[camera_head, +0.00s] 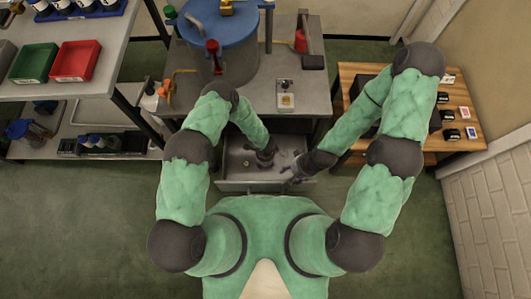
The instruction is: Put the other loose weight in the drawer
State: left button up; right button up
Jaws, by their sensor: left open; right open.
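The open grey drawer (233,172) sticks out below the front of the grey bench. Small items lie in it, one of them a little round thing (246,163); they are too small to name for sure. My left gripper (266,160) is over the inside of the drawer. My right gripper (291,177) is at the drawer's right side. Both are open, and nothing shows held in either. I cannot pick out a loose weight with certainty. A small pale device with a yellowish part (286,99) stands on the bench top.
A large grey cylinder with a blue lid (222,22) stands on the bench (310,105). A wooden table (466,118) with small black boxes is at the right. Shelves with a red bin (76,61) and green bin (34,63) are at the left.

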pick_arm(q)
notch_tip(320, 180, up, 12)
jog(key=p, duration=0.5)
jog(key=s+a+r+n+h, duration=0.2)
jog(key=s+a+r+n, duration=0.3)
jog(key=n, duration=0.5)
jog(key=s+a+r+n+h, duration=0.1)
jog(key=s+a+r+n, duration=0.4)
jog(key=r+n, duration=0.4)
jog(key=shift+s+n+h, duration=0.4)
jog(key=shift+s+n, duration=0.1)
jog(key=shift+s, duration=0.1)
jog(key=shift+s+f, duration=0.1)
jog(key=shift+f, duration=0.05)
